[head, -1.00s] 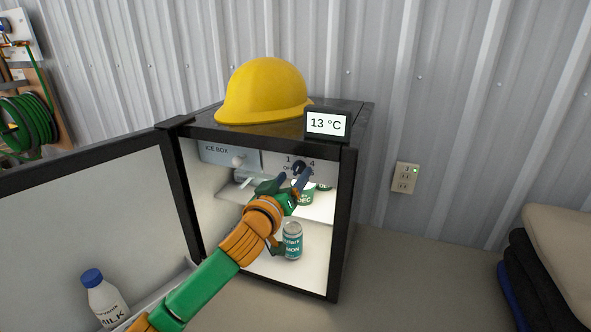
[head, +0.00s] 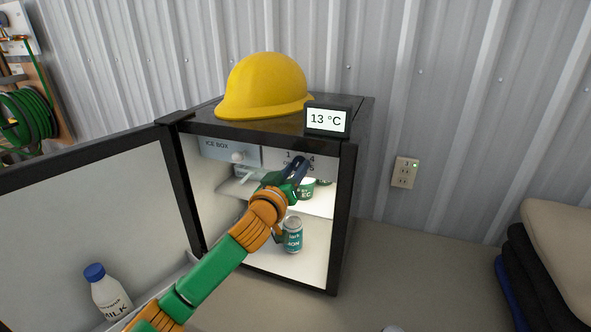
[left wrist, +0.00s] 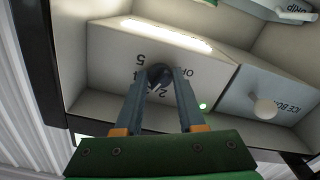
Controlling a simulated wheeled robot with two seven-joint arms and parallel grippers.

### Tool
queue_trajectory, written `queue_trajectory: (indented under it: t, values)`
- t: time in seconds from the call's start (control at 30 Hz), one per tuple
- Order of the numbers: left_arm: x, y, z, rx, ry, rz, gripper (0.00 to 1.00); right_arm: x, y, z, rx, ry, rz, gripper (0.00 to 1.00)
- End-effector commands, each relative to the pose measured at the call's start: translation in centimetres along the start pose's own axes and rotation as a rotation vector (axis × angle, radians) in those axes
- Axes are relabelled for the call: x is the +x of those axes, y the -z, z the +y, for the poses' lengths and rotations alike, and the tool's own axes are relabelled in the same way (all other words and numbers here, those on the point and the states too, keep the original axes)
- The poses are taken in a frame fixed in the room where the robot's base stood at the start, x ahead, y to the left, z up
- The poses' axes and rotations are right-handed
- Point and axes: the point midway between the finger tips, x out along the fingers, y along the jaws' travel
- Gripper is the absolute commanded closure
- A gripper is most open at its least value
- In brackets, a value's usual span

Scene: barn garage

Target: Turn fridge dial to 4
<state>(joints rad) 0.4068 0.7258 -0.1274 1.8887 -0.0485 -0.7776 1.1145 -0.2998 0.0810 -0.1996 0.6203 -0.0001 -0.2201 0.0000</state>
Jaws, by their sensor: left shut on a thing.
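The small black fridge (head: 344,215) stands open on the bench. Its dial panel (head: 272,158) is at the top inside, right of the ice box door, with a 1 and a 4 showing. My left gripper (head: 299,167) reaches in and hides the dial in the head view. In the left wrist view the dark round dial (left wrist: 159,72) sits between the fingertips of my left gripper (left wrist: 160,82), which is shut on it. Upside-down numbers and part of OFF surround it. I cannot tell which number the dial points to. My right gripper is not in view.
A yellow hard hat (head: 264,86) and a display reading 13 °C (head: 327,120) are on top. The ice box door (head: 218,147) has a round knob. The open door (head: 75,215) holds a milk bottle (head: 106,291).

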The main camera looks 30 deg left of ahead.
Motion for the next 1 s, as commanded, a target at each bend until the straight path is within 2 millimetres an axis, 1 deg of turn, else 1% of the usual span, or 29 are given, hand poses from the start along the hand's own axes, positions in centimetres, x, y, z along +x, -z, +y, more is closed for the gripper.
queue_trajectory:
  t: [0.17,0.7,1.0]
  values:
    - [0.0,0.1,0.0,0.072,0.001,-0.002,1.0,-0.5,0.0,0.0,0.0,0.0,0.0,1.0]
    - [0.0,0.1,-0.1,0.508,0.001,-0.003,1.0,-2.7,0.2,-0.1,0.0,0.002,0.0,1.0]
    - [0.0,0.1,-0.2,0.682,0.0,-0.002,1.0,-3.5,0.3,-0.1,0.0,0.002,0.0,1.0]
